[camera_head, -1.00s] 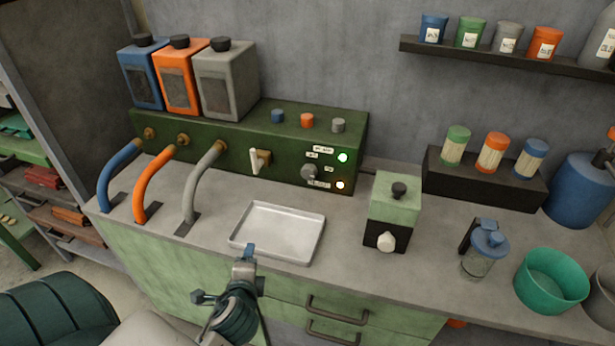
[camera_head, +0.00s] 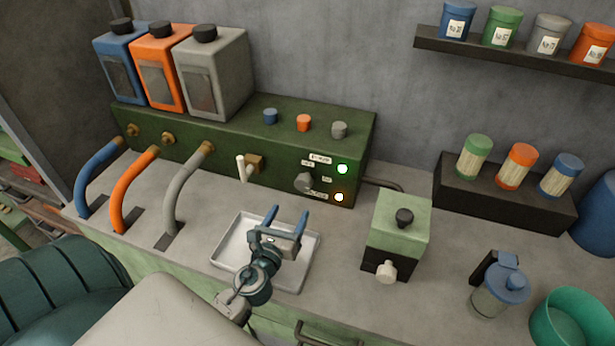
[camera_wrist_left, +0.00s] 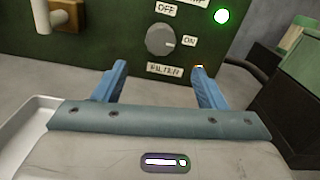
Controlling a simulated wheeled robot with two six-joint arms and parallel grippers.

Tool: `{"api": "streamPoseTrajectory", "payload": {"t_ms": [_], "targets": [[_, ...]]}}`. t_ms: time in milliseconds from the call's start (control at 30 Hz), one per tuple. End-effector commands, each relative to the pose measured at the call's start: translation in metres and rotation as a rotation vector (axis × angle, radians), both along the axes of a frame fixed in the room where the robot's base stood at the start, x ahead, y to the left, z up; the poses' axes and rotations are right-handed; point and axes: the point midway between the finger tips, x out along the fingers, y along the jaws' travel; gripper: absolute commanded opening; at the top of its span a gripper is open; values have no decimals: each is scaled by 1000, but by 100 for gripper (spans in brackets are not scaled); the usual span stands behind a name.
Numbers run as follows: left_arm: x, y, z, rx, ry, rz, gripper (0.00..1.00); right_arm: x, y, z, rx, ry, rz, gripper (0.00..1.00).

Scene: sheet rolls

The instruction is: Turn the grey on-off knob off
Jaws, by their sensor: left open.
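The grey on-off knob (camera_head: 304,182) is on the front of the green panel box (camera_head: 225,158). It also shows in the left wrist view (camera_wrist_left: 158,39), with an OFF label (camera_wrist_left: 165,9) above and an ON label (camera_wrist_left: 189,41) to its right. The knob's pale mark appears to face ON. A label reading FILTER (camera_wrist_left: 165,69) is below it. My left gripper (camera_head: 287,215) is open and empty, its blue fingers pointing toward the panel. It is over the white tray, in front of the knob and apart from it. My right gripper is not in view.
A green light (camera_head: 342,169) and a lower light (camera_head: 339,197) glow right of the knob. A white lever (camera_head: 243,168) is to its left. The white tray (camera_head: 222,251) lies below my gripper. A pale green box (camera_head: 399,227) stands to the right.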

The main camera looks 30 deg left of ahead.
Motion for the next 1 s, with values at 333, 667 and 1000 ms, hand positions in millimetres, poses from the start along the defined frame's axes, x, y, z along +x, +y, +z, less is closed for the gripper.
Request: {"api": "streamPoseTrajectory", "payload": {"t_ms": [333, 667, 1000], "targets": [[52, 12, 4, 1, -2, -1, 65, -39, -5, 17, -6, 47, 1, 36], [97, 23, 1, -1, -1, 0, 65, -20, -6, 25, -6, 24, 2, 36], [103, 25, 0, -1, 0, 0, 65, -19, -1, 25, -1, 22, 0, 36]]}}
